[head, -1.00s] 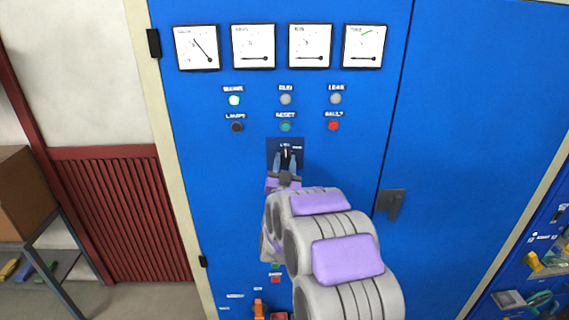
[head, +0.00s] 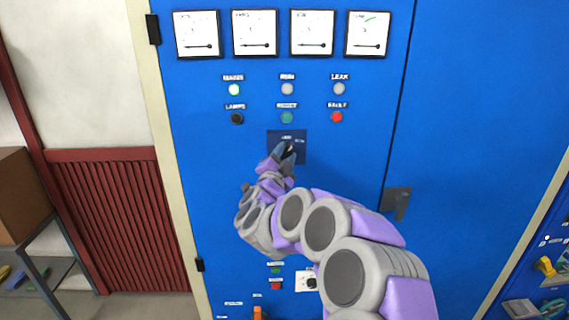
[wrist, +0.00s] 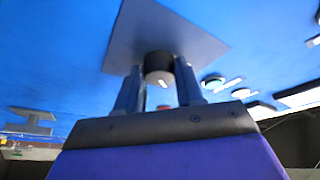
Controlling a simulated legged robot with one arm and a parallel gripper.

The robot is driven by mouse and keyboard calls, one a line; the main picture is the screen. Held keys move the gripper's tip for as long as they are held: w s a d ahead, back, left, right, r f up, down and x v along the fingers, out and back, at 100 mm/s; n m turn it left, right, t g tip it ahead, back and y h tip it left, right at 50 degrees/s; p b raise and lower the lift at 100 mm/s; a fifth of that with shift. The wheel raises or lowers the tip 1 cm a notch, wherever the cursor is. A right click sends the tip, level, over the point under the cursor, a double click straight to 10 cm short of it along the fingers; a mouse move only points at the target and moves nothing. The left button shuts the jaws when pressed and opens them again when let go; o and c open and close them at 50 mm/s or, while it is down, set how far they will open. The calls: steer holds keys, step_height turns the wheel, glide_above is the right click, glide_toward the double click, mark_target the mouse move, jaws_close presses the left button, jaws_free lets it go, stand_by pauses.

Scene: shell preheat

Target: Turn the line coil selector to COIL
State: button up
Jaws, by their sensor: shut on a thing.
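The line coil selector is a dark knob on a dark square plate (head: 299,140) on the blue cabinet front, below the lamp and button rows. In the wrist view the round black knob (wrist: 158,66) with a pale mark sits between the two fingers, on its dark plate (wrist: 195,42). My gripper (head: 288,152) is shut on the knob, and its fingers (wrist: 160,88) stand on either side of it. In the head view my gripper and wrist are tilted and hide part of the knob. The plate's labels are too small to read surely.
Four meters (head: 254,34) line the cabinet's top. Below are a lit green lamp (head: 234,89), a green button (head: 287,117) and a red one (head: 337,117). A door handle (head: 396,203) is at right. Lower controls (head: 276,286) are near my arm.

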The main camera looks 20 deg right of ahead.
steer(key=shift+f+m+g+b, duration=0.15)
steer(key=shift+m+g, duration=0.3)
steer(key=shift+m, duration=0.7)
steer(key=shift+r+m+g+b, duration=0.15)
steer(key=shift+m+g, duration=0.3)
steer(key=shift+m, duration=0.7)
steer(key=shift+f, duration=0.15)
steer(key=o, duration=1)
steer(key=shift+o, duration=0.2)
steer(key=shift+r, duration=0.2)
steer(key=b+v, duration=0.1)
steer(key=v, duration=1.6)
steer(key=shift+s, duration=0.15)
steer(key=shift+a, duration=0.15)
